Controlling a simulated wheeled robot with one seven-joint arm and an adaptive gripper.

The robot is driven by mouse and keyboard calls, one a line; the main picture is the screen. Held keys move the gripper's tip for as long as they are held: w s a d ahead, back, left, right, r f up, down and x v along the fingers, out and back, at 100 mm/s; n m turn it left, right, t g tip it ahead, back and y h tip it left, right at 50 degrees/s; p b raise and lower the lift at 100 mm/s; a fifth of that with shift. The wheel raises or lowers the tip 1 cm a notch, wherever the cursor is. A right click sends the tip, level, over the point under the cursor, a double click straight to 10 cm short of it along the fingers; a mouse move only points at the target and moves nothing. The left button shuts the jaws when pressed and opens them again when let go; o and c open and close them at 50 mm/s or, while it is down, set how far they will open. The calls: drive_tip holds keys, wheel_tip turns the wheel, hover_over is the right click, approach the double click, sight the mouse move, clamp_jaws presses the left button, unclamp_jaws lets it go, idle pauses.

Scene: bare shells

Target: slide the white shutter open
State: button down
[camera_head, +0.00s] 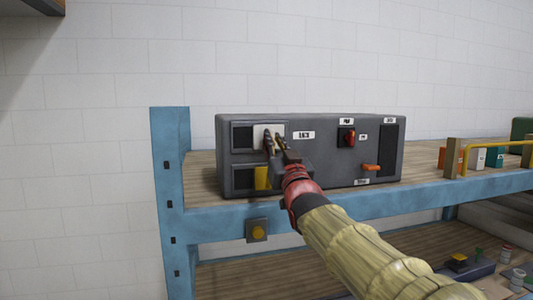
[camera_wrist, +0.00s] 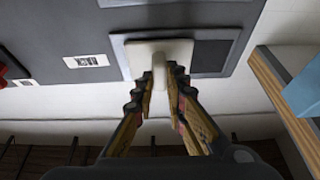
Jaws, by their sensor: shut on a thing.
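The white shutter (camera_head: 262,130) is a pale panel in the upper left window of the grey machine box (camera_head: 320,165). A dark opening (camera_head: 242,136) shows to its left in the head view. In the wrist view the shutter (camera_wrist: 130,58) has a pale raised handle (camera_wrist: 158,52), and a dark opening (camera_wrist: 210,55) lies to its right. My gripper (camera_head: 273,140) reaches up to the shutter from the lower right. In the wrist view its fingers (camera_wrist: 160,82) are shut on the handle, one on each side. The fingertips hide part of the handle.
The box stands on a wooden shelf with a blue frame (camera_head: 170,190). Below the shutter is a yellow panel (camera_head: 262,178). To the right are a red switch (camera_head: 347,137) and an orange lever (camera_head: 371,167). Several small boxes (camera_head: 477,157) stand farther right behind a yellow rail.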

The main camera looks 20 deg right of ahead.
drive_tip(key=shift+d, duration=0.25)
drive_tip(key=c, duration=1.8)
unclamp_jaws()
drive_tip(key=shift+d, duration=0.15)
drive_tip(key=v, duration=1.2)
